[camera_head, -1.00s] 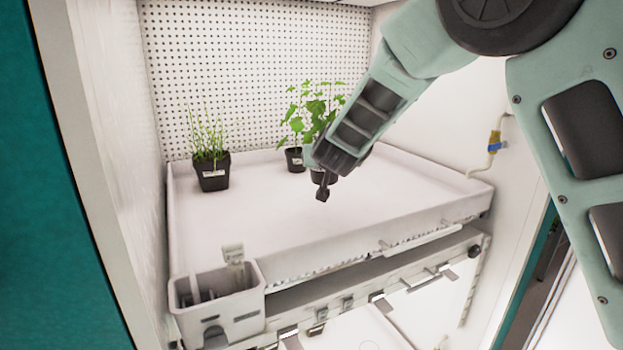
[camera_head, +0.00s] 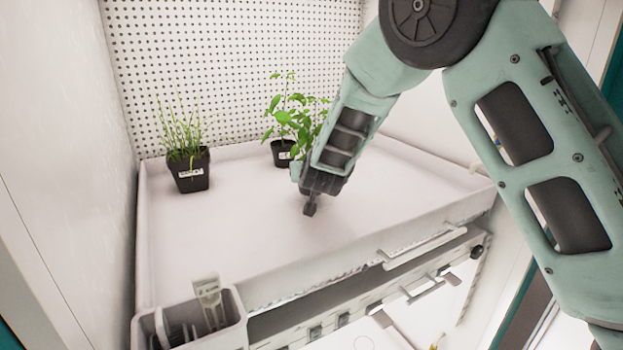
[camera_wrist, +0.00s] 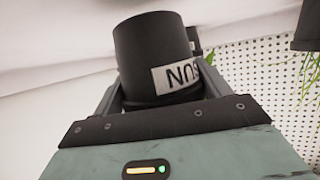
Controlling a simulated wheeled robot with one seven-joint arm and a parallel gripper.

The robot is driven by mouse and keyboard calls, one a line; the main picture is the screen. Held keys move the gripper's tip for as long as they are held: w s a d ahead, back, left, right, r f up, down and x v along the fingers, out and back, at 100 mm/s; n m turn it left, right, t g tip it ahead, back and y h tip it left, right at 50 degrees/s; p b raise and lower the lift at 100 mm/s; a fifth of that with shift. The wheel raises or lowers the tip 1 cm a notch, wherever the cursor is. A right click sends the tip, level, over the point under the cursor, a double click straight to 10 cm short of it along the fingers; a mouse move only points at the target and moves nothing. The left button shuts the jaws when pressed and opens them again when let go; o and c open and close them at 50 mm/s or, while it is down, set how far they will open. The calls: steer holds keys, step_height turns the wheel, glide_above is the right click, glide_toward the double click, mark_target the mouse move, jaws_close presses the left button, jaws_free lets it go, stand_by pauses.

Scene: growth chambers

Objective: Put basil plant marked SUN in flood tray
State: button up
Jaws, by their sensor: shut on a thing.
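My gripper (camera_wrist: 158,95) is shut on a black pot (camera_wrist: 152,50) with a white label, which reads SUN upside down in the wrist view. In the head view my gripper (camera_head: 318,185) is over the middle-right of the white flood tray (camera_head: 225,235). My wrist hides the held pot there, and green leaves (camera_head: 318,112) show behind it. I cannot tell whether the pot touches the tray floor. A leafy plant in a black labelled pot (camera_head: 283,153) stands in the tray just left of and behind my gripper.
A grassy plant in a black pot (camera_head: 190,170) stands at the tray's back left. A perforated wall (camera_head: 230,60) closes the back. A white box (camera_head: 200,325) with upright tags is at the front left corner. The tray's front and middle are clear.

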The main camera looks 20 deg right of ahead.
steer(key=shift+f, duration=1.25)
steer(key=shift+f, duration=0.15)
steer(key=o, duration=1.2)
steer(key=shift+c, duration=0.2)
steer(key=shift+p, duration=0.3)
steer(key=shift+s, duration=0.25)
steer(key=b+v, duration=0.4)
steer(key=v, duration=0.7)
steer(key=shift+s+r, duration=0.25)
steer(key=shift+r, duration=0.1)
